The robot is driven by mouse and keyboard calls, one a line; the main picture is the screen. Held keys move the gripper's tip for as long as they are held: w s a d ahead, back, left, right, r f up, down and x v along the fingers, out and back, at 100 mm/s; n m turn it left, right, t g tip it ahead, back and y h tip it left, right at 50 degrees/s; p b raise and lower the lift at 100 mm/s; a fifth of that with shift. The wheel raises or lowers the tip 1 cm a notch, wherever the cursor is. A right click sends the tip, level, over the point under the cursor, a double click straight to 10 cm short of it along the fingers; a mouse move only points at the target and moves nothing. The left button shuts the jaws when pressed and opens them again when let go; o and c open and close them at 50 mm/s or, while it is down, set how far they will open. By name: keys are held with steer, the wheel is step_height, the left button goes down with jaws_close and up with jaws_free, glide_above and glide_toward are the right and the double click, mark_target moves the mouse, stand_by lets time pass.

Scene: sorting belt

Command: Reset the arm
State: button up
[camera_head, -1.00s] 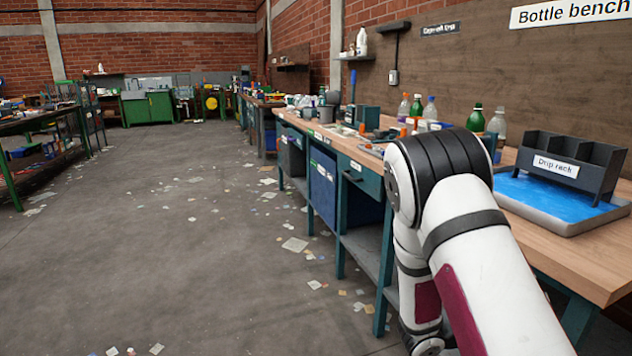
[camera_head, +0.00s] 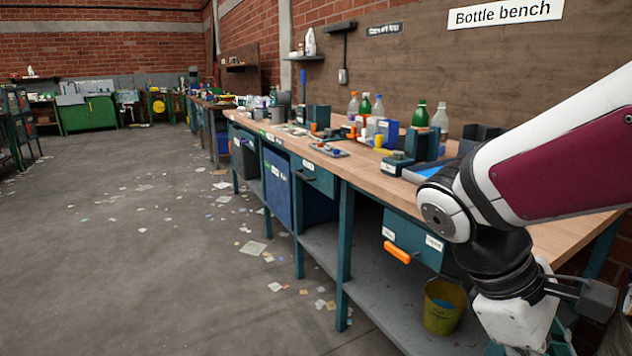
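My arm (camera_head: 560,165) comes in from the right edge, white with a dark red panel. It bends at a round joint above the front edge of the bench, and its black and white wrist part (camera_head: 515,315) points down in front of the bench. A dark grey block (camera_head: 597,300) juts out to the right of the wrist.
The wooden bench (camera_head: 385,183) runs along the right, with bottles (camera_head: 420,113), a blue tray (camera_head: 425,172) and small parts on top. Below are an orange-handled drawer (camera_head: 415,240) and a yellow bucket (camera_head: 444,305) on the shelf. The floor at left is open, with scattered scraps.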

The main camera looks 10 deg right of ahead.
steer(key=s+a+m+t+y, duration=0.4)
steer(key=s+a+m+y, duration=0.25)
steer(key=a, duration=0.65)
step_height(320, 180, up, 32)
steer(key=d+n+t+p, duration=0.1)
steer(key=t+p, duration=0.3)
steer(key=p, duration=2.5)
steer(key=shift+p, duration=0.3)
